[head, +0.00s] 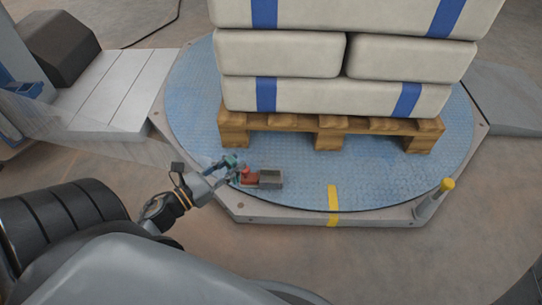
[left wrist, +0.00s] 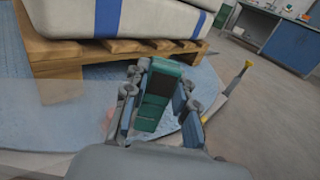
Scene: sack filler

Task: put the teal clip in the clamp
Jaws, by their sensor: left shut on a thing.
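The teal clip (left wrist: 152,118) is between the fingers of my left gripper (left wrist: 160,92), which is shut on it. In the head view the teal clip (head: 230,160) shows as a small patch at the tips of my left gripper (head: 229,169). A small red and grey block, which looks like the clamp (head: 268,179), sits at the near edge of the blue round plate, just right of the gripper. Whether clip and clamp touch I cannot tell. In the left wrist view the clamp is mostly hidden. My right gripper is not in view.
Striped white sacks (head: 310,95) are stacked on a wooden pallet (head: 330,126) on the blue turntable (head: 195,110), behind the clamp. A yellow-topped post (head: 436,198) stands at the right edge. The plate right of the clamp is clear around a yellow stripe (head: 333,197).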

